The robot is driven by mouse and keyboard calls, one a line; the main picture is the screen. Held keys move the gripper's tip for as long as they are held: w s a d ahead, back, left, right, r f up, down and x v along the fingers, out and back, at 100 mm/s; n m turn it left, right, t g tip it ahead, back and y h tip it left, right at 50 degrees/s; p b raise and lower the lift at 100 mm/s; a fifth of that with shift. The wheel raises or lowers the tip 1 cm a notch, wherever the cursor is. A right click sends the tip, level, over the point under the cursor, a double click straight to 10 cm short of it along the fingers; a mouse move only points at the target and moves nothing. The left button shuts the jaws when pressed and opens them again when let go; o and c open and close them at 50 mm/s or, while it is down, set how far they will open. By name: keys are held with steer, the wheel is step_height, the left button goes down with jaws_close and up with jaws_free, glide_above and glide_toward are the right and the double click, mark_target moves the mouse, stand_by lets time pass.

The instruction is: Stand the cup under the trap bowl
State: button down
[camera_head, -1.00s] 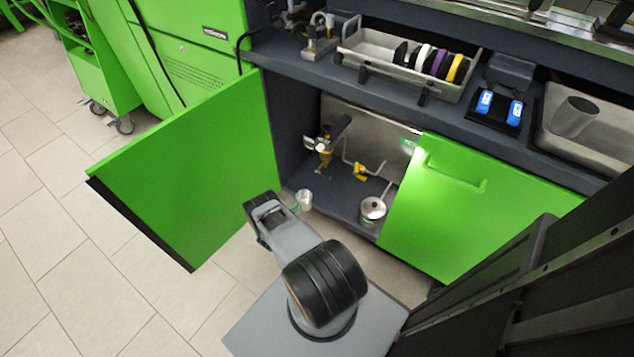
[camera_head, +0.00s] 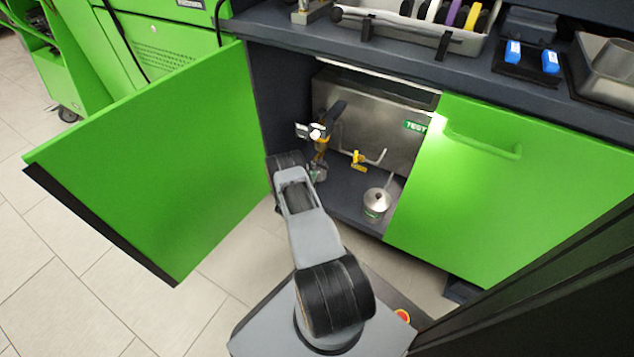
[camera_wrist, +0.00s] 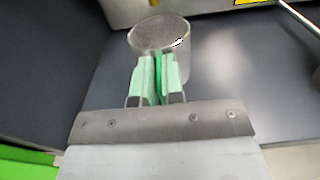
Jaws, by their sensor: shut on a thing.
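The cup (camera_wrist: 160,34), a grey, glassy-looking cylinder, is between the green finger pads of my gripper (camera_wrist: 159,75) in the wrist view. My gripper is shut on its side. In the head view the cup (camera_head: 319,173) shows small inside the open cabinet, partly hidden by my arm. What looks like the trap bowl (camera_head: 322,146), a small brass-coloured part, hangs below a fitting on the cabinet's left side. The cup appears close below it. I cannot tell whether it is directly underneath or whether its base touches the cabinet floor.
The open green door (camera_head: 160,160) stands left of my arm, and another green door (camera_head: 510,190) covers the right side. A yellow-handled valve (camera_head: 358,157) and a metal can with a spout (camera_head: 376,203) are right of the cup. Dark cabinet floor (camera_head: 345,195) lies between.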

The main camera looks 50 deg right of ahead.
steer(key=shift+w+d, duration=0.15)
steer(key=shift+d, duration=0.45)
steer(key=f+b, duration=0.1)
steer(key=f, duration=0.1)
steer(key=f+b, duration=0.1)
steer(key=b, duration=0.1)
steer(key=shift+w+d+f, duration=0.1)
steer(key=shift+d+f, duration=0.25)
steer(key=shift+d, duration=0.05)
steer(key=shift+r, duration=0.15)
steer(key=c, duration=1.7)
jaws_free()
steer(key=shift+f, duration=0.2)
steer(key=o, duration=0.5)
steer(key=shift+c, duration=0.2)
